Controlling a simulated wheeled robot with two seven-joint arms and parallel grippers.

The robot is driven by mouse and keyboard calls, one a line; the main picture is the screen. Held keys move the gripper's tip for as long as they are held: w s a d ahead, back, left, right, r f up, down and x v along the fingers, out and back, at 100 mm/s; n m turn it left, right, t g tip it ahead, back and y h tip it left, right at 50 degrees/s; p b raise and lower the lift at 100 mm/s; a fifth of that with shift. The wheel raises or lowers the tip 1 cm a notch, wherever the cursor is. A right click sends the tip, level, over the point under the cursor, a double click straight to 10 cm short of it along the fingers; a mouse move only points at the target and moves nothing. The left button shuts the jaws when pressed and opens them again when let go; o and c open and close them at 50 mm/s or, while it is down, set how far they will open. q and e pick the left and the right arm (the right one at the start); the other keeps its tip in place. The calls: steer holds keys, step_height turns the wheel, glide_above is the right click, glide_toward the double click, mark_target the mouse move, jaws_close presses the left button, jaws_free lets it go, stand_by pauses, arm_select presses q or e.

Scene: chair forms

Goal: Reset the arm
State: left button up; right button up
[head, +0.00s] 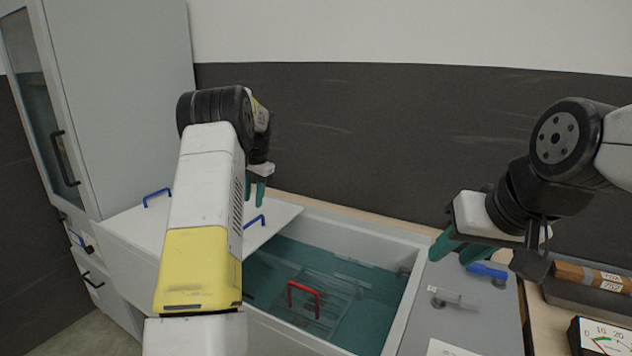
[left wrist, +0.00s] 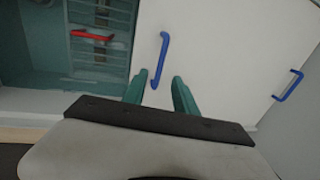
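My left gripper (head: 256,190) hangs over the white lid panel (head: 200,212) in the head view, partly hidden behind my left arm. In the left wrist view its two green fingers (left wrist: 160,92) are apart, with nothing between them. A blue handle (left wrist: 161,58) on the panel stands just beyond the fingertips; I cannot tell whether they touch it. My right gripper (head: 445,245) is over the grey surface at the right, with green fingertips showing. Its finger gap is not clear, and no held object shows.
An open white tank (head: 405,300) with teal inside holds a clear rack with a red handle (head: 303,290). A second blue handle (head: 157,197) is on the panel. A grey cabinet (head: 120,80) stands left. A blue-handled item (head: 487,271), a brown box (head: 590,277) and a meter (head: 602,338) are right.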

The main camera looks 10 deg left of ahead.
arm_select(q)
steer(key=s+d+r+n+t+h, duration=0.1)
steer(key=s+d+r+t, duration=0.1)
steer(key=s+d+r, duration=0.5)
steer(key=s+d+r+n+t+h, duration=0.1)
steer(key=s+d+r, duration=0.3)
steer(key=s+r, duration=0.6)
steer(key=s+d+f+t+h, duration=0.1)
steer(key=s+d, duration=0.3)
steer(key=s, duration=0.7)
steer(key=s+d+f+n+t+h, duration=0.1)
steer(key=s+d, duration=0.3)
steer(key=s, duration=0.8)
steer(key=shift+f, duration=0.7)
arm_select(e)
steer(key=shift+c, duration=0.4)
